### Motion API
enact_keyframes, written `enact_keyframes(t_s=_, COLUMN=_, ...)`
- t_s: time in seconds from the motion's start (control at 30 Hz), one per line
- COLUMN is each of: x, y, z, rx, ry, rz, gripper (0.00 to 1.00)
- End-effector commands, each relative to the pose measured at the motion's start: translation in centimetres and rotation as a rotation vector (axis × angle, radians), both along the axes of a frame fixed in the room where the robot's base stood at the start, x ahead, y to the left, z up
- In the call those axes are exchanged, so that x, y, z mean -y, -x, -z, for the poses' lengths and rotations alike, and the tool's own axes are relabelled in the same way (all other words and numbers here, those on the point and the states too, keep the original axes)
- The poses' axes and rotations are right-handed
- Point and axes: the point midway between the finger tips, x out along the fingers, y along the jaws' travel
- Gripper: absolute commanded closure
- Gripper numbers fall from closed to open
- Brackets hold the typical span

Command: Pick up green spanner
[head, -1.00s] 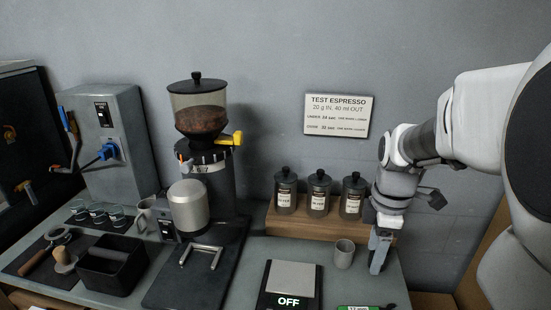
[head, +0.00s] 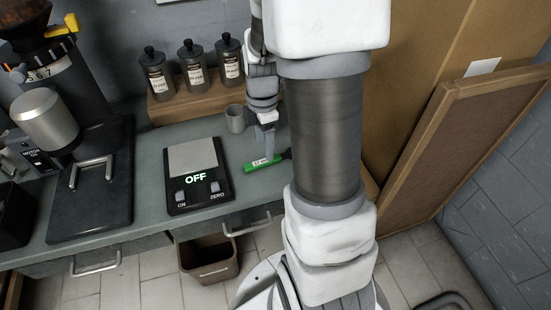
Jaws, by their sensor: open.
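The green spanner (head: 262,163) lies on the counter to the right of the scale, with a white label on its green body. A dark part at its right end runs toward my arm and is partly hidden by it. My gripper (head: 267,143) points down just above and behind the spanner, near its right half. The fingers are small and seen side-on, with no object visible between them. Whether they touch the spanner cannot be told from this view.
A scale (head: 198,200) reading OFF stands left of the spanner. A grey cup (head: 235,119) stands close behind it. Several lidded jars sit on a wooden shelf (head: 183,106). The counter's front edge is near, with a bin (head: 210,273) below.

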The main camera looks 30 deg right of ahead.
Motion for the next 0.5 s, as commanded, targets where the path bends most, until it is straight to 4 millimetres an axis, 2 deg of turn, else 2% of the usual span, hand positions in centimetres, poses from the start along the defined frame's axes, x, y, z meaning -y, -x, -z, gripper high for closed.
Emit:
enact_keyframes(t_s=0.3, x=-0.3, y=0.1, z=4.4, rx=-0.004, ry=-0.001, rz=-0.001, gripper=0.36)
enact_keyframes(t_s=0.5, x=-0.3, y=0.1, z=5.2, rx=-0.001, ry=0.0, rz=0.0, gripper=0.36)
